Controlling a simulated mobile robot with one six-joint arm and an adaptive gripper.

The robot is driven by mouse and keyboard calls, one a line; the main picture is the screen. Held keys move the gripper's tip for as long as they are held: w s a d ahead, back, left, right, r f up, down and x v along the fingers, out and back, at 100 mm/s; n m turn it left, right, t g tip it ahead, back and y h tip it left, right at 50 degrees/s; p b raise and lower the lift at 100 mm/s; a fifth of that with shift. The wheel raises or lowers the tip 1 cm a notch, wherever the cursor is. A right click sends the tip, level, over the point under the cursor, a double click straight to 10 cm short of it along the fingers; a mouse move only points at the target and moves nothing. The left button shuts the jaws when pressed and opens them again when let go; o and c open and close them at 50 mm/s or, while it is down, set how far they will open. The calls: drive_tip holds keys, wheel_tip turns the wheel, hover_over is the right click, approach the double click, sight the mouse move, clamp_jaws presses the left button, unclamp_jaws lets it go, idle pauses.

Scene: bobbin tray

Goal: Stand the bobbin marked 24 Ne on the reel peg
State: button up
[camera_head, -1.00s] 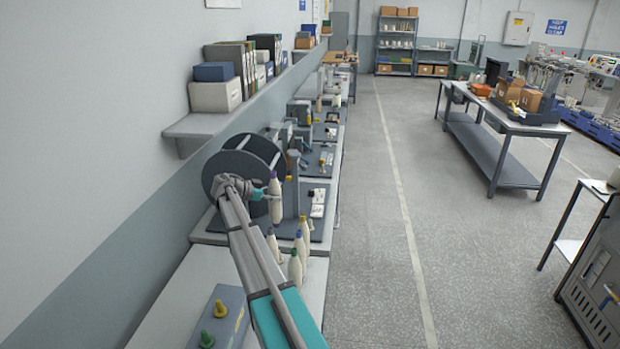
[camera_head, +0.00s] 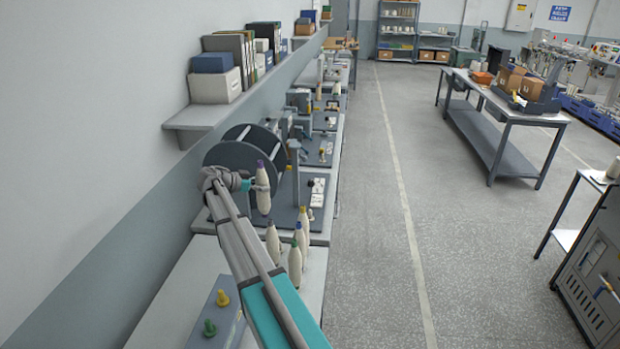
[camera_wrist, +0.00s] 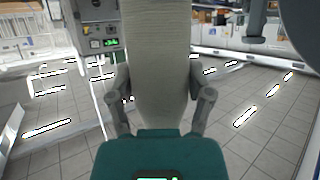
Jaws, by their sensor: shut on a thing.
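My gripper (camera_head: 256,187) is shut on a cream bobbin (camera_head: 263,194) with a purple top. The bobbin is upright, held beside the dark reel (camera_head: 238,163) and left of a grey post (camera_head: 296,174). In the wrist view the bobbin (camera_wrist: 160,65) fills the middle, between the two fingers of my gripper (camera_wrist: 161,100). No mark is readable on it. Several other bobbins stand on the bench below, including a green-topped one (camera_head: 295,261). I cannot make out which part is the reel peg.
A box with a yellow knob (camera_head: 222,298) and a green knob (camera_head: 209,328) sits at the bench's near end. A wall shelf (camera_head: 205,113) with boxes and binders hangs above left. The floor (camera_head: 385,240) to the right is clear.

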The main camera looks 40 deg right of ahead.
drive_tip(key=a+f+n+t+b, duration=0.2)
drive_tip(key=a+f+t+b, duration=0.1)
drive_tip(key=a+f+b, duration=0.5)
drive_tip(key=shift+s+a+f+n, duration=0.3)
drive_tip(key=shift+s+a+f, duration=0.1)
drive_tip(key=shift+a, duration=1.05)
drive_tip(key=shift+r, duration=0.1)
drive_tip(key=shift+s, duration=0.15)
